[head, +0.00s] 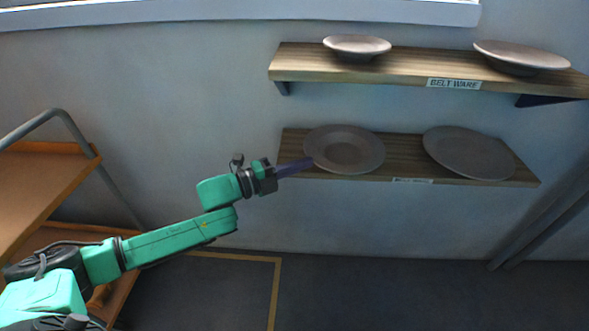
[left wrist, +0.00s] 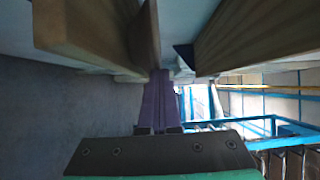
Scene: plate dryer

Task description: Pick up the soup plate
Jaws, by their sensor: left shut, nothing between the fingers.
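A round grey-brown plate (head: 343,150) with a sunken middle and a wide rim is on the left part of the lower shelf; it looks like the soup plate. My left gripper (head: 303,165) reaches in from the left. Its purple fingers are shut and empty, and their tips overlap the plate's left rim in the head view. I cannot tell whether they touch it. In the left wrist view the shut fingers (left wrist: 160,90) point at a thin brown edge (left wrist: 146,35), possibly the plate seen edge-on. My right gripper is not in view.
A wider, flatter plate (head: 469,153) is on the right of the lower shelf (head: 400,172). The upper shelf (head: 400,66) bears a small dish (head: 357,46) and a larger one (head: 521,56). A wooden rack (head: 40,185) with a grey handle stands at left. The floor below is clear.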

